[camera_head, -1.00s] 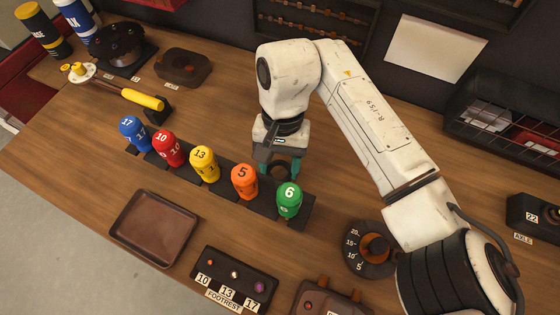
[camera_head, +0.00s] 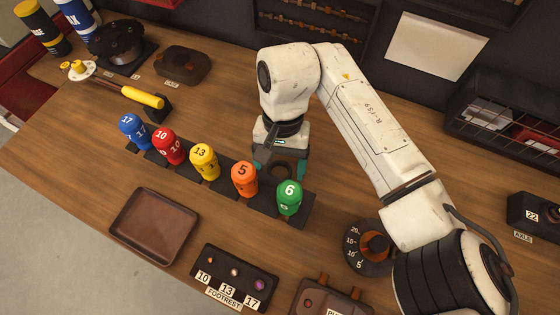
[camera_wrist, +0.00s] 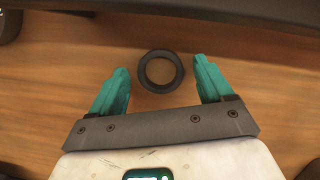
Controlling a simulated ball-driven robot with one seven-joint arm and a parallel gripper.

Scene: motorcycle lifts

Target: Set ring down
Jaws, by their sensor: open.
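A small dark ring (camera_wrist: 141,74) lies flat on the wooden bench (camera_wrist: 60,60), with bare wood showing through its hole. In the wrist view it sits between the teal fingertips of my gripper (camera_wrist: 160,68), with a gap on each side. In the head view my gripper (camera_head: 281,168) is low over the bench, just behind the green knob marked 6 (camera_head: 289,196). Its jaws are spread wide and hold nothing. The ring is partly hidden by my gripper in the head view.
A dark rack carries coloured knobs: blue (camera_head: 134,131), red (camera_head: 168,146), yellow (camera_head: 205,160), orange (camera_head: 244,178) and green. A brown tray (camera_head: 155,228) and footrest block (camera_head: 232,277) lie in front. A dial (camera_head: 372,246) stands right. Bare bench lies behind the rack.

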